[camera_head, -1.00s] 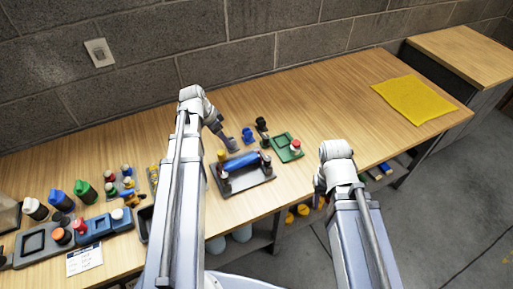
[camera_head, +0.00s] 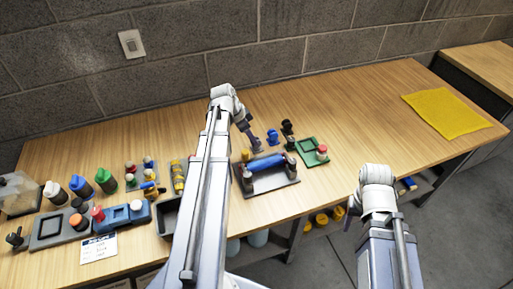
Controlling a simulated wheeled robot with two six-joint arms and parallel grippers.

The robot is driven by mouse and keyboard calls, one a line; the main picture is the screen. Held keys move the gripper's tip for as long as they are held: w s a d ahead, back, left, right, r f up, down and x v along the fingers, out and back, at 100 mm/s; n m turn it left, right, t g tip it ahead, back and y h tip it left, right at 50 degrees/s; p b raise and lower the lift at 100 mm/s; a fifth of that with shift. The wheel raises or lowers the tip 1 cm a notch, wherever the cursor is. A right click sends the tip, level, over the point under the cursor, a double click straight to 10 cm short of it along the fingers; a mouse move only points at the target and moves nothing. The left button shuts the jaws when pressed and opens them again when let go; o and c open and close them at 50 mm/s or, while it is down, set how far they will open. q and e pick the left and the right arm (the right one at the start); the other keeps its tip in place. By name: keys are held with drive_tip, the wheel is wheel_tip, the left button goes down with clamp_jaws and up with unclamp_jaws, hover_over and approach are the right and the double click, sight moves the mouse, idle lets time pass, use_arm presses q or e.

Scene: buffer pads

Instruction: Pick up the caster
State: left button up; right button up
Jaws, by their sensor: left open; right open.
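I cannot tell for sure which item is the caster. A small black upright piece (camera_head: 287,128) stands at the back of the table, right of a small blue piece (camera_head: 272,137). A small dark knobbed piece (camera_head: 17,240) lies at the far left. My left gripper (camera_head: 255,142) is open and empty, pointing down just left of the blue piece and behind the dark tray. My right gripper (camera_head: 354,208) is open in front of the table's edge, apart from any object; its fingers are mostly hidden by the arm.
A dark tray (camera_head: 283,186) holding a blue cylinder (camera_head: 264,163) sits below my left gripper. A green tray (camera_head: 308,145) with a red-topped piece is right of it. Bottles and blue holders crowd the left. A yellow cloth (camera_head: 445,112) lies at right; the table before it is clear.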

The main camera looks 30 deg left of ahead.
use_arm(q)
drive_tip(key=shift+b+x, duration=2.4)
drive_tip(key=shift+x, duration=0.3)
drive_tip(key=shift+r, duration=0.15)
clamp_jaws()
